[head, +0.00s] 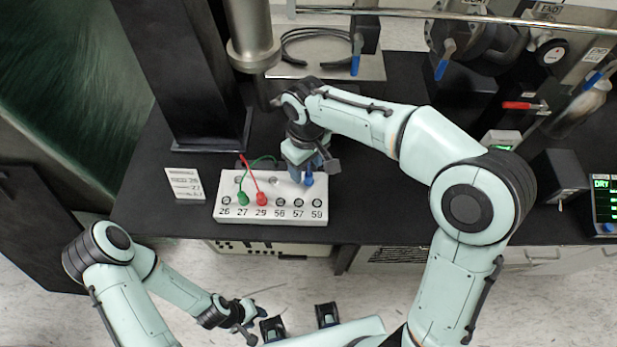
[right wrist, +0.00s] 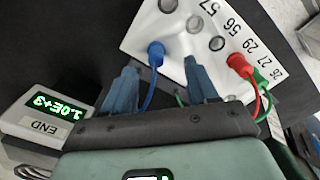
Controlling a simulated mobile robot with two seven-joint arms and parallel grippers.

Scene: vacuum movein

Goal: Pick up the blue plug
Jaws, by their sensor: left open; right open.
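The blue plug (head: 308,181) stands in a back-row socket of the white socket box (head: 228,213), towards its right end. In the right wrist view the blue plug (right wrist: 156,52) and its blue cable show between and just beyond my right gripper's fingertips (right wrist: 162,75). My right gripper (head: 306,168) is open and empty, just above the back of the box; I cannot tell whether it touches the plug. My left gripper (head: 248,326) is open and empty, low in front of the table.
A green plug (head: 243,198) sits at socket 27 and a red plug (head: 261,199) at socket 29. A white label card (head: 185,184) stands left of the box. A metal column (head: 250,35) and pipework with valves (head: 480,45) stand behind.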

